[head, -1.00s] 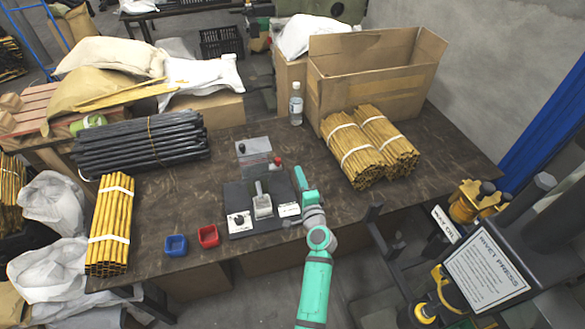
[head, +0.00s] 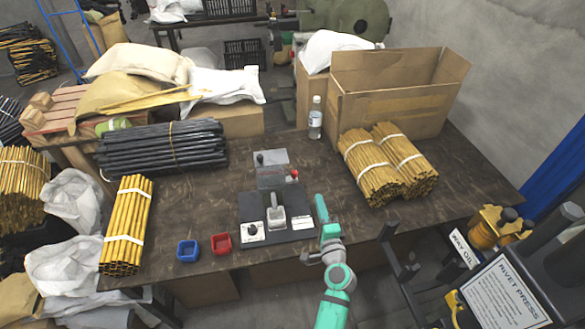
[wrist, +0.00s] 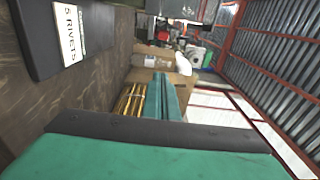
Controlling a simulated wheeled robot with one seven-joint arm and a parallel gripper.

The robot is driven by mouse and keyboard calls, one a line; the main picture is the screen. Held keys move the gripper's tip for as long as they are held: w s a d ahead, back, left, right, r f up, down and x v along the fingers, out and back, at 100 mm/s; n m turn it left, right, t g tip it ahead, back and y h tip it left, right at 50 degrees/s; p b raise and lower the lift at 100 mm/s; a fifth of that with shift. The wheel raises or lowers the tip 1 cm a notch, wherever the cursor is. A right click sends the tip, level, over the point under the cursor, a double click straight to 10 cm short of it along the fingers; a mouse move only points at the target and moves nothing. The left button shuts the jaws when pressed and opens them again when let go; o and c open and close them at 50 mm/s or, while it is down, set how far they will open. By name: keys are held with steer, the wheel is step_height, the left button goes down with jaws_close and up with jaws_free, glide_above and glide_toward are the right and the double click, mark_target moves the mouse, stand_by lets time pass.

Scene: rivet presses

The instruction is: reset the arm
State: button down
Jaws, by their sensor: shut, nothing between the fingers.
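My arm reaches up from the bottom of the head view, green and grey. My gripper (head: 320,208) is shut and empty, just right of the black press fixture (head: 250,206) at the table's front. In the wrist view its green fingers (wrist: 163,98) lie together with nothing held. The fixture carries a grey lever block (head: 276,214) and a white label. Its labelled edge (wrist: 62,40) shows at upper left of the wrist view, apart from the fingers.
A bottle (head: 315,122) stands behind. Blue (head: 187,250) and red (head: 221,243) bins sit left. A rivet press (head: 505,290) is at lower right.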

steer(key=s+a+f+n+g+h, duration=0.1)
steer(key=s+a+f+n+h, duration=0.3)
steer(key=s, duration=0.9)
steer(key=s+d+f+n+g, duration=0.15)
steer(key=s+f, duration=0.45)
steer(key=s, duration=0.7)
steer(key=s+a+r+n, duration=0.2)
steer(key=s+r+n, duration=0.3)
steer(key=s, duration=0.5)
steer(key=s+a+r+n, duration=0.2)
steer(key=s+r+n, duration=0.3)
steer(key=s, duration=0.6)
step_height(320, 180, up, 2)
steer(key=shift+s+a+r+y, duration=0.25)
steer(key=shift+s+y, duration=0.05)
